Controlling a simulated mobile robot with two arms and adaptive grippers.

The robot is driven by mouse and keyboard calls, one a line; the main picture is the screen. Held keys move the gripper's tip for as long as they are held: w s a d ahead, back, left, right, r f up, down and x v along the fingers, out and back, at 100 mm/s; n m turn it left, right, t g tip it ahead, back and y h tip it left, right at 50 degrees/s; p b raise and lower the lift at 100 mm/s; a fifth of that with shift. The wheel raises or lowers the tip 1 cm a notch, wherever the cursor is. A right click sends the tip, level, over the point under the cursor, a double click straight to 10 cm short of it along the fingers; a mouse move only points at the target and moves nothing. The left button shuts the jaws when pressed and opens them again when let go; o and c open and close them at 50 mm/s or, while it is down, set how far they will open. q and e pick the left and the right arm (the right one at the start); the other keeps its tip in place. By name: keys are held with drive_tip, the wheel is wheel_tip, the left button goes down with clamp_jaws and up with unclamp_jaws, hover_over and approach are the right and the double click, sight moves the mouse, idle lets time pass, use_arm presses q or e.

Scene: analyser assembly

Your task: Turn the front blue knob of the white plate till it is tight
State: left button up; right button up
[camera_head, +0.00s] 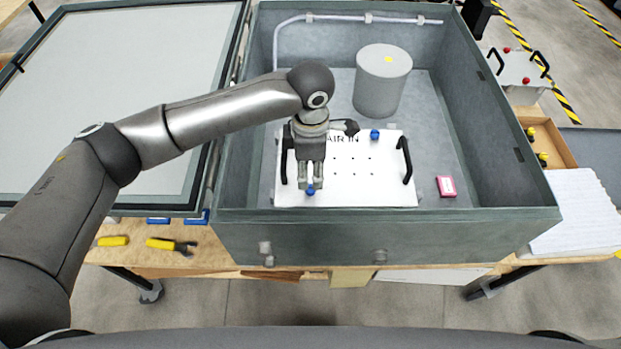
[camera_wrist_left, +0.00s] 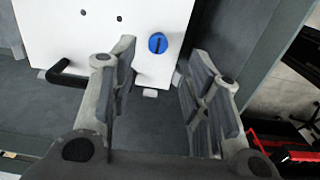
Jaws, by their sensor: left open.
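The white plate (camera_head: 345,185) lies inside the grey box, with black lettering and two black handles. Its front blue knob (camera_head: 310,189) shows just below my left gripper (camera_head: 311,182). The left gripper points down above the plate's front edge. In the left wrist view its two fingers (camera_wrist_left: 160,72) are apart with nothing between the pads. A blue knob (camera_wrist_left: 158,43) with a dark slot shows there just beyond the gap between the fingertips. I cannot tell how tight it is. A second blue knob (camera_head: 375,134) is at the plate's back edge. My right gripper is out of view.
The grey box's front wall (camera_head: 390,236) rises close to the gripper. The plate's right handle (camera_head: 405,160) stands up. A grey cylinder (camera_head: 382,82) is behind the plate, and a pink box (camera_head: 446,187) lies to its right. The box floor there is otherwise mostly clear.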

sight(311, 188)
use_arm(q)
wheel_tip(311, 188, down, 5)
drive_tip(key=shift+r+p, duration=0.1)
drive_tip(key=shift+p, duration=0.55)
drive_tip(key=shift+w+f, duration=0.2)
drive_tip(key=shift+f, duration=0.9)
drive_tip(key=shift+s, duration=0.1)
drive_tip(key=shift+f, duration=0.1)
drive_tip(key=c, duration=0.4)
clamp_jaws()
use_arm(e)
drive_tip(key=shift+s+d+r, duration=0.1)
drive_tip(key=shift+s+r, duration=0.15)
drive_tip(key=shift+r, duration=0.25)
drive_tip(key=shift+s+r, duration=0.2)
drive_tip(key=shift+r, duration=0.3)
use_arm(q)
drive_tip(key=shift+m, duration=0.4)
